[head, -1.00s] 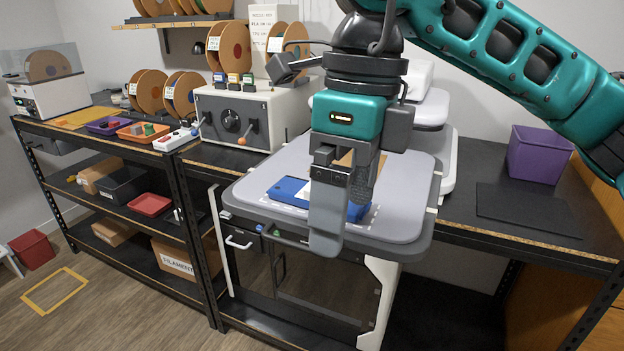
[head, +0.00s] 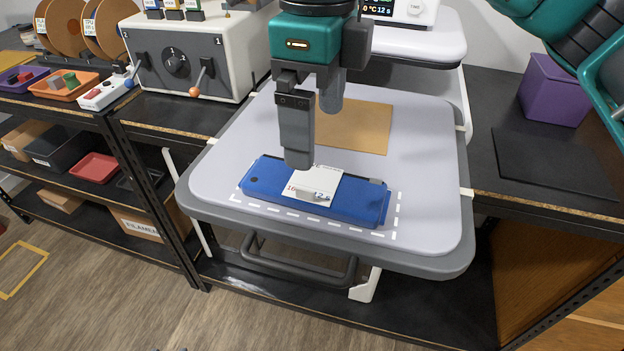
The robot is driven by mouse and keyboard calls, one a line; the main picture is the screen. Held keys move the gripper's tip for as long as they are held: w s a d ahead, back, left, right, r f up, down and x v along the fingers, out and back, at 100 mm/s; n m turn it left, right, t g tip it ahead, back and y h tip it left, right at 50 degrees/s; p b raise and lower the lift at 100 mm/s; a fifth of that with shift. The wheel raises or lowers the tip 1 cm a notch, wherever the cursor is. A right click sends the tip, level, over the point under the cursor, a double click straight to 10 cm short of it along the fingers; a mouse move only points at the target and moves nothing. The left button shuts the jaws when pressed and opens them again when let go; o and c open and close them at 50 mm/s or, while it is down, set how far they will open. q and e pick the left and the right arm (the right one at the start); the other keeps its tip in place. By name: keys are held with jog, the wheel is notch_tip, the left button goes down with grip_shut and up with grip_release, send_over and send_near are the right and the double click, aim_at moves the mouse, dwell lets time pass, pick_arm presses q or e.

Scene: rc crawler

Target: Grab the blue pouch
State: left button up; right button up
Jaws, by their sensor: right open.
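The blue pouch (head: 262,182) lies flat on the light grey tray top (head: 430,170), inside a dashed white outline. A white label card (head: 320,186) with printed marks lies on its middle. My right gripper (head: 312,130) hangs from above just behind the pouch, pointing down. Its near finger overlaps the pouch's back edge in the picture; I cannot tell whether it touches. The gripper is open with nothing seen between its fingers. My left gripper is not in view.
A brown sheet (head: 355,125) lies behind the pouch. A white machine with a lever (head: 195,60) stands at the left. A purple bin (head: 553,90) and a black mat (head: 548,165) are at the right. The tray's right side is clear.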

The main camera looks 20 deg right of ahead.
aim_at(318, 182)
notch_tip(318, 182, down, 3)
jog(key=shift+f, duration=0.1)
jog(key=f, duration=0.4)
jog(key=shift+s+f, duration=0.1)
jog(key=shift+s, duration=0.1)
jog(key=shift+f+p, duration=0.3)
jog(key=shift+f, duration=0.25)
jog(key=shift+c, duration=1.2)
jog(key=c, duration=0.9)
jog(key=shift+o, duration=0.2)
jog(key=shift+r, duration=0.15)
